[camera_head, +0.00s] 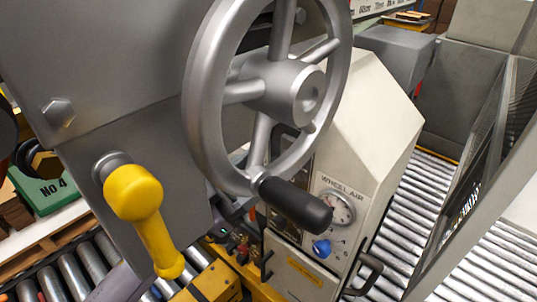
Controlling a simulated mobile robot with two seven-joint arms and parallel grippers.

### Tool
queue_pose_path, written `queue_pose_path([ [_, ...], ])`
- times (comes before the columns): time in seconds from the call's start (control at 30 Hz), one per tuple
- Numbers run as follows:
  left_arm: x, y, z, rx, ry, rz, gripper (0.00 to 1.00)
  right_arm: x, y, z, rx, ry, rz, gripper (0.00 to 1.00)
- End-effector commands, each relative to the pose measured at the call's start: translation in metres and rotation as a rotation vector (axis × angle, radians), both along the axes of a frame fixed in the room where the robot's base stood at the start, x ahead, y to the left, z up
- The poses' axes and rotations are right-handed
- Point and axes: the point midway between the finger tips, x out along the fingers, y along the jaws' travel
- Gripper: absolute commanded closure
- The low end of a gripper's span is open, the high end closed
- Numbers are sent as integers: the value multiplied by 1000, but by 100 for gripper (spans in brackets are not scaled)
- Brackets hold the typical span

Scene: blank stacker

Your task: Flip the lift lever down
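The lever is a bright yellow handle (152,228) on the grey machine panel at the left. Its thick rounded head sits in front of a round metal pivot (110,163), and its thinner grip slants down and slightly right in the picture. Nothing holds the lever. I cannot make out either of my grippers in the head view.
A large grey handwheel (200,110) with a black handle (295,204) stands right of the lever. Behind it is a pale cabinet (372,125) with a gauge (337,207) and blue knob (321,249). Roller conveyors (430,200) run at the right and lower left.

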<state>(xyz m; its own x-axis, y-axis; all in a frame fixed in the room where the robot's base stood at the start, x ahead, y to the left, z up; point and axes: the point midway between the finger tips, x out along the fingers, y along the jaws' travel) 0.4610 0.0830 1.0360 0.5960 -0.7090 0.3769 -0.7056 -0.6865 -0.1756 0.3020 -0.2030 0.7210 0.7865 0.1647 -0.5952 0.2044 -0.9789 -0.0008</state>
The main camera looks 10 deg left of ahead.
Motion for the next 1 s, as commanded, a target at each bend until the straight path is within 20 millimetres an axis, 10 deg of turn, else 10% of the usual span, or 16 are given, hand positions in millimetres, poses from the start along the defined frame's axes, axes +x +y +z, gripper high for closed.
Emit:
queue_pose_path([
  [0.57,22,-25,13,0,1,2,44,0,0,8,1,0,-1,43],
  [0.77,22,-25,13,0,1,2,100,0,0,8,0,1,-1,43],
  [1.0,21,-25,13,1,0,2,100,0,0,8,-1,0,-1,43],
])
